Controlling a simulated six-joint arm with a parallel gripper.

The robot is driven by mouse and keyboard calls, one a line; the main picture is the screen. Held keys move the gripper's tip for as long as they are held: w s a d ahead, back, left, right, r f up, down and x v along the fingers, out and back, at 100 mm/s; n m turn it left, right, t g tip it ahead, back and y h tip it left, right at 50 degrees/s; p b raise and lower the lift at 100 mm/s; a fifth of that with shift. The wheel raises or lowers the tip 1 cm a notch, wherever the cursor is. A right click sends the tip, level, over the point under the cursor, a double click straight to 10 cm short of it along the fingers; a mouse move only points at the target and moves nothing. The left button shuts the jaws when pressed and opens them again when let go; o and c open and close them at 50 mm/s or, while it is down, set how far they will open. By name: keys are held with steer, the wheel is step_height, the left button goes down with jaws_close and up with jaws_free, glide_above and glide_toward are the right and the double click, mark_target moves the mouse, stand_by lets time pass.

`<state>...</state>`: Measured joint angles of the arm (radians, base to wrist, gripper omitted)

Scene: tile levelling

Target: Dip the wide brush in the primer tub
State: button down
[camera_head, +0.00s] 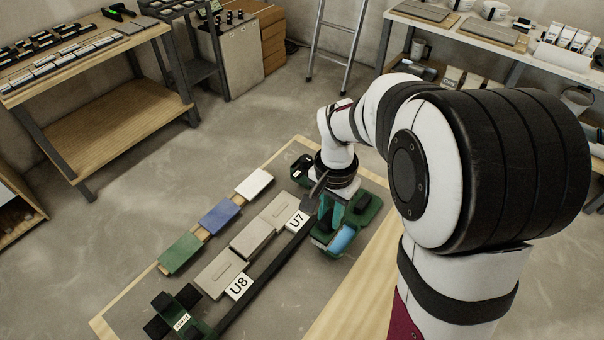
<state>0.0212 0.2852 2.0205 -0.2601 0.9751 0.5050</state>
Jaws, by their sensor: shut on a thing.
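My gripper (331,208) points down over the green caddy (364,216) at the right end of the work board. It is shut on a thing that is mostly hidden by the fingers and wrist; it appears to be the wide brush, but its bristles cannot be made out. The caddy holds a blue rounded item (342,239) and a black item (363,201). A small dark green holder (301,170) sits just left of my wrist. I cannot tell which container is the primer tub.
Grey tiles (252,238) lie in a row beside a black rail (262,278) with labels U7 (297,221) and U8 (238,287). Green (180,253), blue (220,217) and white (254,183) blocks lie to the left. A dark green fixture (181,312) stands at the front.

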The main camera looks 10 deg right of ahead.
steer(key=w+d, duration=0.3)
steer(key=d, duration=0.1)
steer(key=shift+s+a+f, duration=0.1)
steer(key=shift+f, duration=1.9)
steer(key=shift+s+a+f, duration=0.1)
steer(key=shift+f, duration=1.85)
step_height(320, 180, up, 9)
steer(key=shift+f, duration=0.2)
